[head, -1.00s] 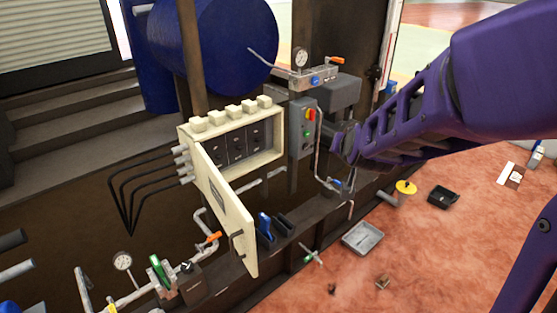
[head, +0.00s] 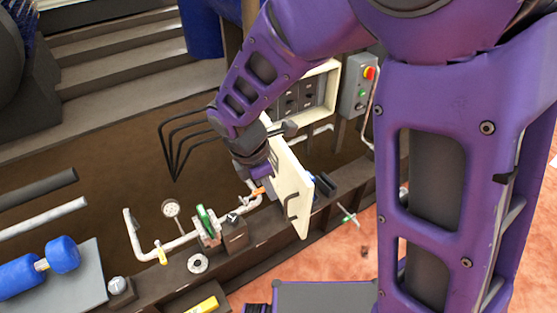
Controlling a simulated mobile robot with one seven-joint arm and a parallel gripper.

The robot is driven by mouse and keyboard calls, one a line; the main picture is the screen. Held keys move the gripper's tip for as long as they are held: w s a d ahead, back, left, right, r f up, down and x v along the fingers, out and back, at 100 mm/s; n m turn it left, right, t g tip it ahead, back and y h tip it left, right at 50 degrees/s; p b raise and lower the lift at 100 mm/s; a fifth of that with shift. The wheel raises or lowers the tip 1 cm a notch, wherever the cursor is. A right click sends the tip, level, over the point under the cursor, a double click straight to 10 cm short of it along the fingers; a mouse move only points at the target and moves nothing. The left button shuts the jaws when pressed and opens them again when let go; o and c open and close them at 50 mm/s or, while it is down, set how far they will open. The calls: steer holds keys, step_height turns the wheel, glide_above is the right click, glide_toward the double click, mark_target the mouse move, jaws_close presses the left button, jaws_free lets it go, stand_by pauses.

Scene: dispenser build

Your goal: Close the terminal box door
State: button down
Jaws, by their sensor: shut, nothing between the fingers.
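The terminal box (head: 331,90) is a cream box with dark panels inside, partly hidden behind my purple arm.
Blue cylinders (head: 40,262) lie at lower left.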

steer(key=b, duration=0.3)
glide_toward(295, 206)
steer(key=s+a+f, duration=0.2)
steer(key=s+f, duration=0.1)
steer(key=s, duration=0.2)
steer(key=shift+w+d+f, duration=0.1)
steer(key=shift+w+d, duration=0.2)
steer(key=shift+d, duration=0.35)
steer(key=shift+w+d+f, duration=0.15)
steer(key=shift+w+d, duration=0.15)
steer(key=shift+d, duration=0.35)
steer(key=shift+w+d+f, duration=0.1)
steer(key=shift+w+d, duration=0.2)
steer(key=shift+d, duration=0.3)
